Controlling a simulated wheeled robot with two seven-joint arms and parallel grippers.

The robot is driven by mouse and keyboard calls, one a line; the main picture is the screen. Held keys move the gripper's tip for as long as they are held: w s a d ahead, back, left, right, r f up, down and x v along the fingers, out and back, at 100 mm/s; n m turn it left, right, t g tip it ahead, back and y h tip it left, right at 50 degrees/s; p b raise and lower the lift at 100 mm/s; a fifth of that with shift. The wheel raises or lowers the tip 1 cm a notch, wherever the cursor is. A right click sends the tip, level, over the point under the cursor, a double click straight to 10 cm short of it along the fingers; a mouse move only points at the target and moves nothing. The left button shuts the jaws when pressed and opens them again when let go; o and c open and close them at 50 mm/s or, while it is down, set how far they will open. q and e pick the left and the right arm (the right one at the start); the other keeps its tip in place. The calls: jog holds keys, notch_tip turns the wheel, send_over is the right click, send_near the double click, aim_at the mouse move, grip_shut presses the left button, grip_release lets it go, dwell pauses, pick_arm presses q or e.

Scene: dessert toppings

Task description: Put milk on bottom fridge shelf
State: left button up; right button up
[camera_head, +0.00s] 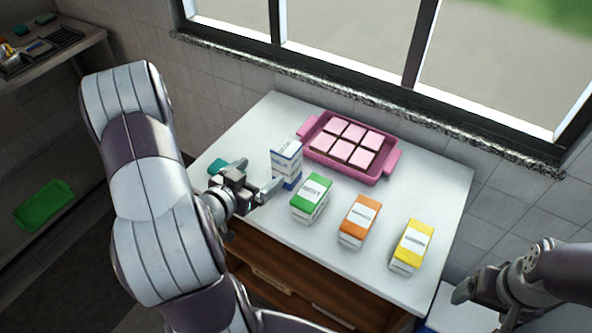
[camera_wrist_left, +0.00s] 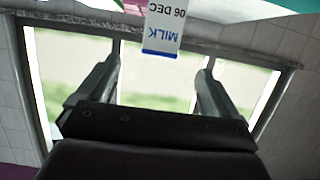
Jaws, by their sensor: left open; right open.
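The milk is a white carton with blue edges (camera_head: 287,158), upright on the white tabletop in front of the pink tray. It also shows upside down in the left wrist view (camera_wrist_left: 162,28), with "MILK" and "06 DEC" on it. My left gripper (camera_head: 262,184) is open just left of the carton, at a low height. In the left wrist view my left gripper (camera_wrist_left: 160,64) has its fingers spread wide, with the carton ahead between their lines and nothing held. My right gripper (camera_head: 468,290) is open and empty at the lower right, off the table. No fridge shelf can be made out.
Green (camera_head: 312,197), orange (camera_head: 359,221) and yellow (camera_head: 412,246) cartons stand in a row right of the milk. The pink tray (camera_head: 391,163) holds several pink-topped squares. A teal item (camera_head: 218,164) lies behind my left gripper. The window wall closes off the back.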

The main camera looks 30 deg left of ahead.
aim_at(286, 150)
pick_arm(q)
jog(key=x, duration=0.4)
jog(key=p+x, duration=0.1)
jog(key=x, duration=0.3)
jog(key=r+x, duration=0.1)
jog(key=x, duration=0.3)
jog(key=shift+w+p, duration=0.1)
jog(key=shift+p, duration=0.3)
jog(key=shift+w+f, duration=0.2)
jog(key=shift+w, duration=0.15)
jog(key=shift+s+r, duration=0.1)
jog(key=c, duration=0.4)
grip_shut()
